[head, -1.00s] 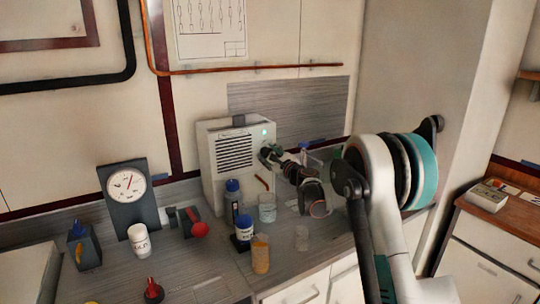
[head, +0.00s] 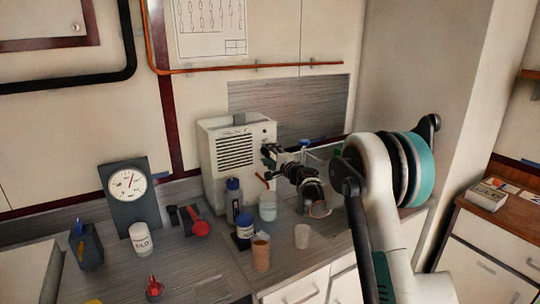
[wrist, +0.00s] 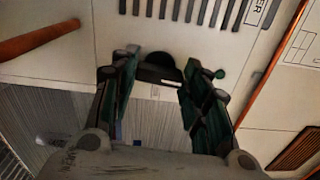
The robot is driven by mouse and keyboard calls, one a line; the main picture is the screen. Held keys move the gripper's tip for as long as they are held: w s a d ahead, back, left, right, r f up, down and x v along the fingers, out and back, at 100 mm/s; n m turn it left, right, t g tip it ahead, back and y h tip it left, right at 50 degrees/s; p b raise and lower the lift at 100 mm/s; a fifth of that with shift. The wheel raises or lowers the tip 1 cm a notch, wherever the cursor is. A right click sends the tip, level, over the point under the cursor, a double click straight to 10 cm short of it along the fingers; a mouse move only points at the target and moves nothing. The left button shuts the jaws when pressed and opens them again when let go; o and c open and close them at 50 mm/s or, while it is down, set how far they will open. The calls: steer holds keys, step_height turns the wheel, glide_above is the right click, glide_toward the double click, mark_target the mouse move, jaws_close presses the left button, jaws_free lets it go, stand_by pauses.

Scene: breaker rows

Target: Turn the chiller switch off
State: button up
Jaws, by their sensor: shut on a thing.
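The chiller (head: 215,150) is a white box with a slotted grille at the back of the bench. My gripper (head: 268,152) is at the right part of its front face and hides the switch in the head view. In the wrist view, a black rounded switch knob (wrist: 158,70) with a pale line sits between the fingers of my gripper (wrist: 160,75), which is shut on it. A small lamp (wrist: 220,73) beside the right finger looks dark green, not brightly lit. The exact angle of the knob is hard to tell.
A blue-capped bottle (head: 233,200), a beaker (head: 268,206), and an amber cup (head: 261,253) stand in front of the chiller. A dial gauge (head: 128,190) stands at left. A copper pipe (head: 250,69) runs along the wall above.

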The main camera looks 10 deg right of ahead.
steer(key=shift+n, duration=0.7)
steer(key=o, duration=1.1)
steer(key=shift+c, duration=0.2)
steer(key=v, duration=1.2)
